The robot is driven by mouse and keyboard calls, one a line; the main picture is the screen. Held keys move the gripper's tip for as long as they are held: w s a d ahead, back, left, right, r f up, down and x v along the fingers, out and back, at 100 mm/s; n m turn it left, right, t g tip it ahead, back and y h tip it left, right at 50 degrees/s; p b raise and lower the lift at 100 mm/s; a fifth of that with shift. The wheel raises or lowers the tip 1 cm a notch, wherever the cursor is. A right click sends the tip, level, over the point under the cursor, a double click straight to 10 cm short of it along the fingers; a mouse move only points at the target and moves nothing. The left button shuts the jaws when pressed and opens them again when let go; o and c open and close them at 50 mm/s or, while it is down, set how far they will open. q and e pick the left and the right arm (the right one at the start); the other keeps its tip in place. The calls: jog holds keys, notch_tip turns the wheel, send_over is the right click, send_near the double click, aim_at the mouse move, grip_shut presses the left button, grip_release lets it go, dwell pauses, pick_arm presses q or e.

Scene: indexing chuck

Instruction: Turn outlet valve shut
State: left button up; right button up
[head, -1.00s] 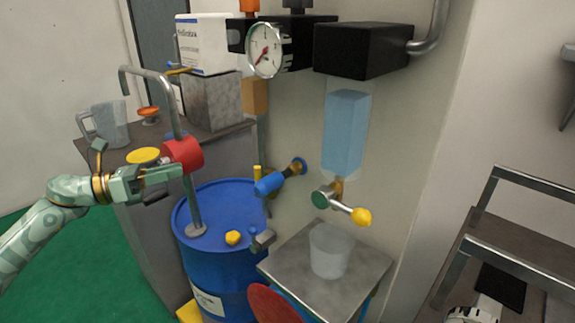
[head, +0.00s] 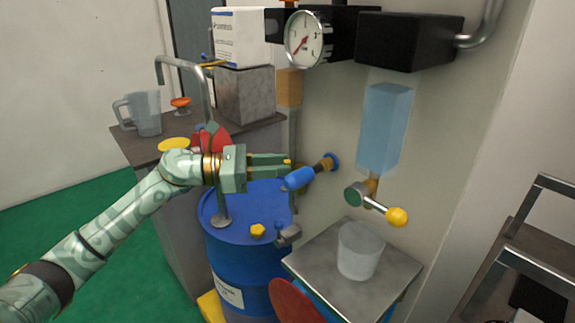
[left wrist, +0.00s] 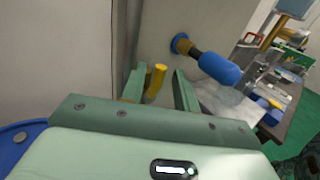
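A lever valve (head: 356,196) with a yellow ball knob (head: 397,217) sits below the light-blue sight block on the wall. Its lever points right and slightly down. A second valve with a blue handle (head: 299,179) comes out of the wall to its left; it also shows in the left wrist view (left wrist: 217,68). My left gripper (head: 288,166) is just left of and above the blue handle in the head view. Its fingers are apart, with a yellow post (left wrist: 156,79) seen between them in the left wrist view. Contact cannot be told. My right gripper does not show.
A blue drum (head: 240,262) stands below my left arm. A clear beaker (head: 358,252) stands on a metal stand (head: 311,266) under the lever valve. A bent pipe (head: 208,95) and red part (head: 209,138) lie behind the arm. A gauge (head: 304,39) hangs above.

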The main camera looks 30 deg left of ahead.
pick_arm(q)
jog(key=shift+x, duration=1.3)
grip_shut()
